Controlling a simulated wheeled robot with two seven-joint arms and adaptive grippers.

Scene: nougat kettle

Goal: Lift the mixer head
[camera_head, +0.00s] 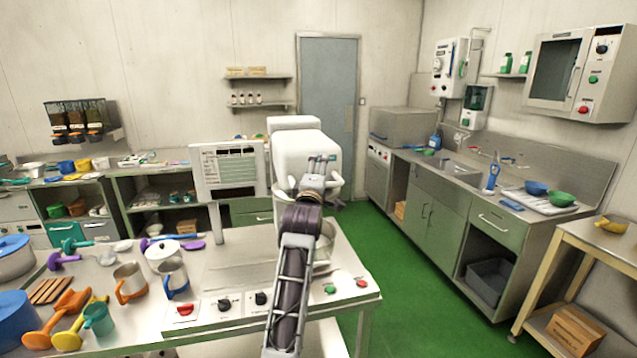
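The white mixer head (300,148) stands in the middle of the camera_head view, above a metal bowl (327,240) on the worktable. It looks roughly level, with its front end toward me. One arm, which I take for my left, comes in from the bottom, a little left of the middle. My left gripper (319,168) is in front of the head's front face and covers part of it. I cannot tell whether it touches the head. Its fingertips are too small to tell open from shut. My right gripper is not in view.
The worktable (240,240) carries a white panel (229,170) left of the mixer, and jugs, scoops and pots farther left. Red and green buttons (361,283) sit along its front edge. Green floor (405,265) lies free to the right, before the sink counter (445,180).

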